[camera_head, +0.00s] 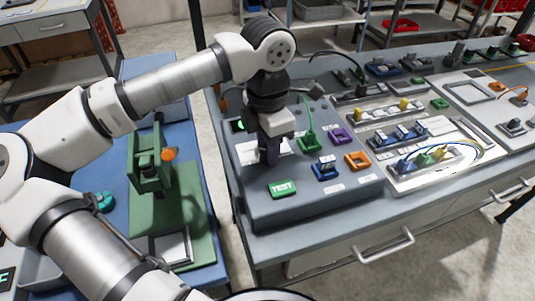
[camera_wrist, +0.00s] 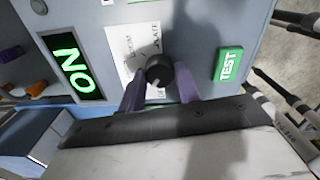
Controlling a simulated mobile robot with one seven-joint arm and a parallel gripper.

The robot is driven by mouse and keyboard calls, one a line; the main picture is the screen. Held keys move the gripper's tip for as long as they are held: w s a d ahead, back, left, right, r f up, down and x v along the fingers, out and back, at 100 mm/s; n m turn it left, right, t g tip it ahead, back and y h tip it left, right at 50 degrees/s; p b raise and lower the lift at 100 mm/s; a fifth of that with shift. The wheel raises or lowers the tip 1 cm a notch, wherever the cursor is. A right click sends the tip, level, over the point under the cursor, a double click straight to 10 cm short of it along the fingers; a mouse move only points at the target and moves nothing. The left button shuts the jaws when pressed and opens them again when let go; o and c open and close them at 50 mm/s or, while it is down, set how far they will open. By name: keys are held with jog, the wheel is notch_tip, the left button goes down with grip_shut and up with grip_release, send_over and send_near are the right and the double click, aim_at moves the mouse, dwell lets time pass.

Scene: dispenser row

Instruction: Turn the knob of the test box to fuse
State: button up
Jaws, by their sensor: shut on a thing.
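The test box (camera_head: 320,200) is a grey-blue box on the bench with a green TEST button (camera_head: 283,189). Its black round knob (camera_wrist: 159,68) sits on a white label plate (camera_wrist: 118,44) in the wrist view. My gripper (camera_wrist: 160,84) is shut on the knob, one purple finger on each side. In the head view my gripper (camera_head: 268,150) points down at the box and hides the knob. The plate's words are partly covered, and I cannot read which one the knob points to. A dark display (camera_wrist: 72,66) shows bright green letters.
On the box, a green plug with a cable (camera_head: 309,142), a purple socket (camera_head: 340,136), a blue socket (camera_head: 325,169) and an orange socket (camera_head: 358,160) stand right of my gripper. Trays with coloured parts (camera_head: 435,165) lie farther right. A green fixture (camera_head: 150,170) stands on the left.

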jog(key=shift+m+b, duration=0.5)
jog(key=shift+m, duration=0.2)
jog(key=o, duration=1)
jog(key=shift+c, duration=0.2)
jog(key=shift+r, duration=0.1)
notch_tip(320, 180, up, 14)
jog(key=b, duration=0.1)
jog(key=shift+f, duration=0.2)
